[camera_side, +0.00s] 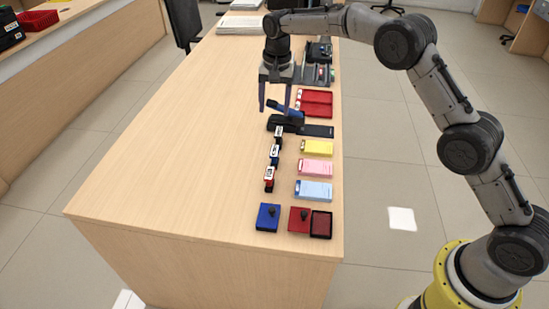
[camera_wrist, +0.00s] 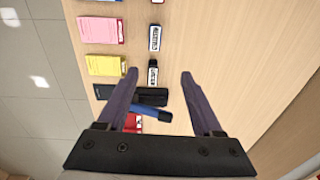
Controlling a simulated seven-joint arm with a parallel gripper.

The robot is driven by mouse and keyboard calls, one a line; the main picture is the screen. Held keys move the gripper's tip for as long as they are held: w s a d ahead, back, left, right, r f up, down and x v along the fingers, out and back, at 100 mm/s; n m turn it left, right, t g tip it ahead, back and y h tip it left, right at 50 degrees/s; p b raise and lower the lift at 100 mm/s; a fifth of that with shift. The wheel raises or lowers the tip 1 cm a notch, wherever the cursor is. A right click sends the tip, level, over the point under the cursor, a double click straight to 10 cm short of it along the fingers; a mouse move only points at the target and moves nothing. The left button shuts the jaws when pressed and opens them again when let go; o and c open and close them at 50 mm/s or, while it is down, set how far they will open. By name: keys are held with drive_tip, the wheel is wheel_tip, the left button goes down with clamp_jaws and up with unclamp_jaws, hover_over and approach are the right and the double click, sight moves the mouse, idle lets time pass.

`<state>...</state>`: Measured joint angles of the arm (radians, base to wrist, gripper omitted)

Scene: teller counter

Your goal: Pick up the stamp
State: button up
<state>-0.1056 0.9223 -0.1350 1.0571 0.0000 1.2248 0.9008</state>
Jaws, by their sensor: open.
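Several small self-inking stamps with white label faces lie in a row on the wooden counter. In the side view they are a black one (camera_side: 278,131), a blue one (camera_side: 274,153) and a red one (camera_side: 269,178). My gripper (camera_side: 274,111) is open and empty above the counter, near the black end of the row. In the wrist view, my gripper's (camera_wrist: 160,76) two fingers are spread wide, and a black stamp (camera_wrist: 153,74) shows between the fingertips, closer to the left one. Another stamp (camera_wrist: 155,38) lies beyond it.
A stapler-like tool with a blue top (camera_side: 287,108) lies close to my gripper. Yellow (camera_side: 317,147), pink (camera_side: 315,168) and blue (camera_side: 314,190) note pads line the right edge. Blue (camera_side: 268,217) and red (camera_side: 300,219) pads sit at the near end. The counter's left side (camera_side: 185,150) is clear.

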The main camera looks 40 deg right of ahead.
sight(274, 151)
drive_tip(key=shift+g, duration=0.4)
drive_tip(key=f, duration=1.2)
drive_tip(key=shift+s+a, duration=0.25)
drive_tip(key=shift+s, duration=0.1)
drive_tip(key=shift+s+a+f, duration=0.1)
drive_tip(key=shift+f, duration=1.45)
drive_tip(key=shift+s+f, duration=0.1)
drive_tip(key=shift+f, duration=1.45)
clamp_jaws()
